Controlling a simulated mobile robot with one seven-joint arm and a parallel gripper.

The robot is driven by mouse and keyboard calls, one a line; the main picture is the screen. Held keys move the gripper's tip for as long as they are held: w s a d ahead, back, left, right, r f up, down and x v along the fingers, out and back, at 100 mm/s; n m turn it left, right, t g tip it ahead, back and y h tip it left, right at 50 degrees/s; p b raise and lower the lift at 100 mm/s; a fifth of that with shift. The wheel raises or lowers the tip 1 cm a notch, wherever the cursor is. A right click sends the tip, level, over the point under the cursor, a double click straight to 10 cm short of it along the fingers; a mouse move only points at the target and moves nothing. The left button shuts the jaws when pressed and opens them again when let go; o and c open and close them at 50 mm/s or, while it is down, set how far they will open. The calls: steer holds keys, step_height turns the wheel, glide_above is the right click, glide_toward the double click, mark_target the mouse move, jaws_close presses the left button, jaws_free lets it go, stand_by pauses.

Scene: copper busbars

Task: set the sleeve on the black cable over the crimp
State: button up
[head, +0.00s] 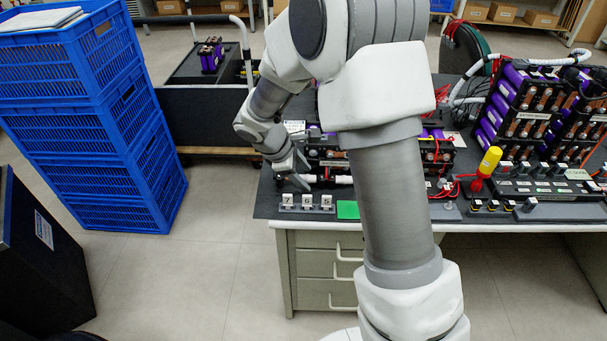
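My gripper (299,182) points down over the left end of the dark workbench (263,205), just behind a row of small numbered grey holders (307,202). The fingers are small and dark here, and I cannot tell whether they are apart or closed on something. A short white cylindrical piece (343,180) lies just right of the fingertips; I cannot tell whether it is a sleeve. The black cable, its sleeve and the crimp cannot be made out at this size. My arm covers the middle of the bench.
A green pad (348,210) lies right of the holders. Battery modules (437,152) with red wires stand behind. A tall purple-cell battery rack (535,115) and a yellow-handled tool (489,162) are at right. Blue crates (100,130) are stacked on the floor at left.

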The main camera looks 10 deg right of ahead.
jaws_close()
stand_by(1.2)
